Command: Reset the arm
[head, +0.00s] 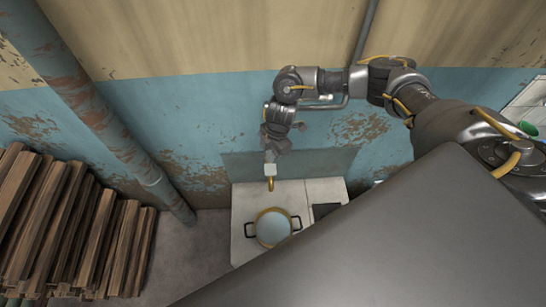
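My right arm comes in from the right, bends over the counter and points down. My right gripper (274,150) is small and dark at its lower end, in front of the blue wall. A small pale block (271,171) with a yellow-gold lower end shows just below the gripper. I cannot tell whether the gripper holds it or whether it is behind. A round pot (272,228) with a gold rim and two dark side handles stands on the counter below, with a pale grey-white inside. My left gripper is not in view.
The white counter (242,203) stands against the blue wall, with a dark panel (325,210) right of the pot. A stack of wooden planks (70,225) leans at the left. A rusty pipe (100,115) runs down the wall. A green item (527,128) is at the far right.

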